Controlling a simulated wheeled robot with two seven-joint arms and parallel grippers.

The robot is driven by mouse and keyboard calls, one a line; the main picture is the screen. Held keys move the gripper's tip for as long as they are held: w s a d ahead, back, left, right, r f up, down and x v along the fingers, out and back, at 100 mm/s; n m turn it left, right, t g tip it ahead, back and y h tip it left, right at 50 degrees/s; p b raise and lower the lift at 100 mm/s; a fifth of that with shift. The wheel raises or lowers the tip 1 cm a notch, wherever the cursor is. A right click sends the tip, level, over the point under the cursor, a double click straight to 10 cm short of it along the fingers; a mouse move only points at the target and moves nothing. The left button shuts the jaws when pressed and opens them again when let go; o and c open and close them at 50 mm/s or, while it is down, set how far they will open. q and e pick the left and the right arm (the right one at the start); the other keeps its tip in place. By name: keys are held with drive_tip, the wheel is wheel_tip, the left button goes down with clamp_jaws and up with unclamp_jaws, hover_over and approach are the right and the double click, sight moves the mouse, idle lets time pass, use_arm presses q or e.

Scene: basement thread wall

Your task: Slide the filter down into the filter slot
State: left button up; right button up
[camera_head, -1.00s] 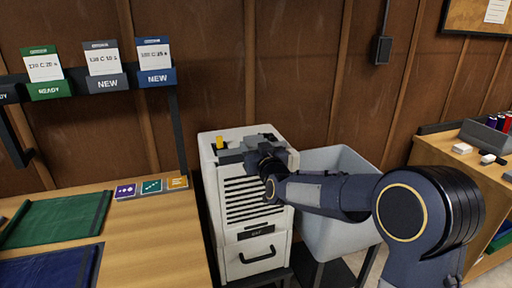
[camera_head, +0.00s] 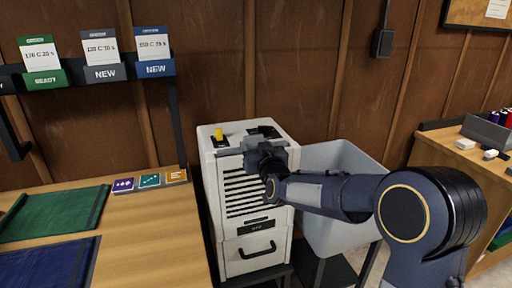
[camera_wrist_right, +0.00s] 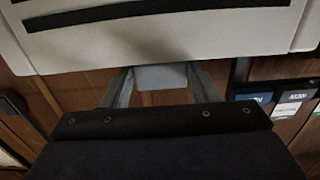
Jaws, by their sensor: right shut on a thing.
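The white machine (camera_head: 245,215) with dark vents stands in the middle of the head view. Its top bears a yellow lever (camera_head: 218,133) and a dark recess (camera_head: 264,131). My right gripper (camera_head: 262,148) is at the front upper edge of the machine. In the right wrist view, the gripper (camera_wrist_right: 160,82) is shut on a pale grey block (camera_wrist_right: 160,77), which I take as part of the filter. A grey bar (camera_head: 229,152) runs left from the gripper in the head view. The wrist hides how deep the filter sits in the slot. My left gripper is not in view.
A pale bin (camera_head: 345,205) stands right of the machine. A wooden table (camera_head: 150,235) with green (camera_head: 55,213) and blue (camera_head: 45,264) cloths is at left, under a rack of cards (camera_head: 100,72). A side bench (camera_head: 470,158) stands at right. The wall is close behind.

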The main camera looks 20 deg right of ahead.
drive_tip(key=o, duration=1)
drive_tip(key=s, duration=0.7)
drive_tip(key=shift+s+d, duration=0.15)
drive_tip(key=shift+s, duration=0.25)
